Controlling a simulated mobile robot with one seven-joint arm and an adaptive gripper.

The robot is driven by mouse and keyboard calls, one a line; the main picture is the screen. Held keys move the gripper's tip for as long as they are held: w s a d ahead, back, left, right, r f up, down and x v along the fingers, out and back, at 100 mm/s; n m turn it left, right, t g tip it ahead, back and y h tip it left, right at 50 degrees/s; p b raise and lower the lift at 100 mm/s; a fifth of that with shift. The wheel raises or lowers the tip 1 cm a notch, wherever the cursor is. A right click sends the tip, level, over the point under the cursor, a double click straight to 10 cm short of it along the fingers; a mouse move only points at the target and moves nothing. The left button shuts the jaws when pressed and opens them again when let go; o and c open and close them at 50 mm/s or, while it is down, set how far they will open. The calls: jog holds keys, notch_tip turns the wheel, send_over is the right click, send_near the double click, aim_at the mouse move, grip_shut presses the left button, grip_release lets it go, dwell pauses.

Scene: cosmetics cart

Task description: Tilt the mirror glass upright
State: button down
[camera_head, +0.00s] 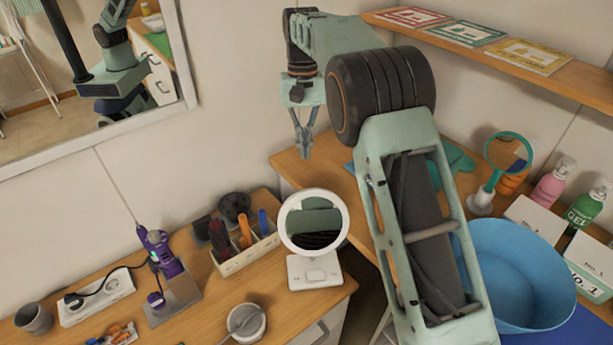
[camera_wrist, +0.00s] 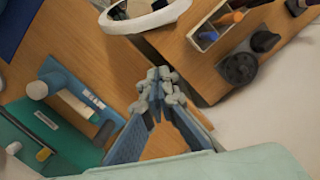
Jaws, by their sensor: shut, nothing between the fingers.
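A round mirror with a white rim (camera_head: 314,222) stands on a square white base (camera_head: 314,271) near the front right of the left wooden counter. Its glass faces the head camera and reflects dark and green shapes; I cannot tell its exact tilt. In the wrist view, part of the rim (camera_wrist: 125,24) shows at the top, cut off by the edge. My gripper (camera_head: 303,150) hangs above and behind the mirror, near the wall. It is shut and empty, apart from the mirror. In the wrist view, my gripper (camera_wrist: 158,78) has its fingertips together below the rim.
An organizer with brushes (camera_head: 245,252) stands left of the mirror, beside a purple device (camera_head: 158,250). A small bowl (camera_head: 246,322) sits in front. A blue basin (camera_head: 515,270), a teal hand mirror (camera_head: 508,152) and bottles stand at right. A shelf (camera_head: 500,60) juts out above.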

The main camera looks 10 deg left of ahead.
jog(key=s+d+f+p, duration=0.1)
jog(key=s+f, duration=0.3)
jog(key=f, duration=0.2)
jog(key=shift+s+d+f+p, duration=0.15)
jog(key=shift+s+d+p, duration=0.1)
jog(key=shift+p, duration=0.1)
